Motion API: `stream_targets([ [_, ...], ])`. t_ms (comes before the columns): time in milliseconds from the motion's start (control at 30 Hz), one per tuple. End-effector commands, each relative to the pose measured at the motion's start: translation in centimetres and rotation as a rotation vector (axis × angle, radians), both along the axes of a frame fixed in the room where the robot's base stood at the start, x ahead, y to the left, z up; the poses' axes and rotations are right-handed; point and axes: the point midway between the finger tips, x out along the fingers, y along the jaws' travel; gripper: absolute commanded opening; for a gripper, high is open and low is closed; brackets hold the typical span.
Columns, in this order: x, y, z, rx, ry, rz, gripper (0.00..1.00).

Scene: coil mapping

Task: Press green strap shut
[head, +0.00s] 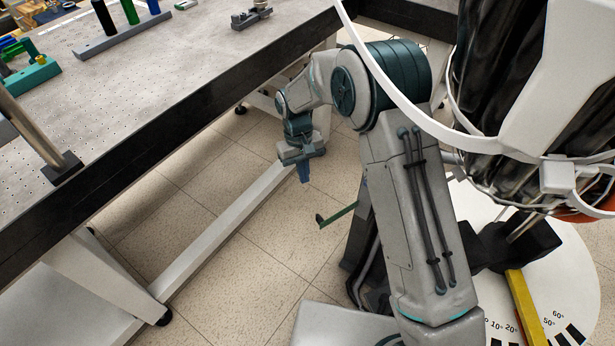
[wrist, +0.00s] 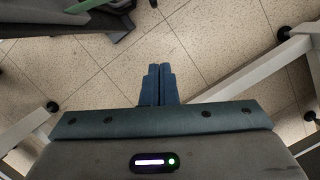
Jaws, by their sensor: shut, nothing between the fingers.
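A thin green strip (head: 338,215), which looks like the green strap, sticks out to the left beside my arm, low in the head view. Its right end is hidden behind my arm, and I cannot tell what it joins. A green edge (wrist: 84,5) also shows at the top left of the wrist view, likely the same strip. My gripper (head: 304,176) points down over the floor, above and left of the strip and apart from it. In the wrist view its blue fingers (wrist: 158,84) are together and empty, with bare floor tiles beyond.
A perforated table (head: 170,70) with a dark edge stands at left, bearing colored cylinders and a grey clamp (head: 251,14). Its white frame bar (head: 225,240) runs below. A white-ringed structure with black wrapping (head: 490,100) stands at right, above a marked white disc (head: 565,260).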

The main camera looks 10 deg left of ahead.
Motion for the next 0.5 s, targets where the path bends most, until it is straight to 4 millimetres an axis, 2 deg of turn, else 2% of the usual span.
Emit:
stream_targets([
  [33, -0.2, -0.3, -1.4, -0.002, 0.003, -0.003, 0.00],
  [100, -0.4, -0.7, -2.9, -0.003, 0.004, -0.005, 0.00],
  [367, -1.6, -1.5, -8.4, -0.003, 0.003, -0.004, 0.00],
  [400, -2.1, -1.8, -7.8, -0.001, 0.000, -0.004, 0.00],
  [500, -3.1, -2.5, -7.6, -0.001, 0.000, -0.003, 0.00],
])
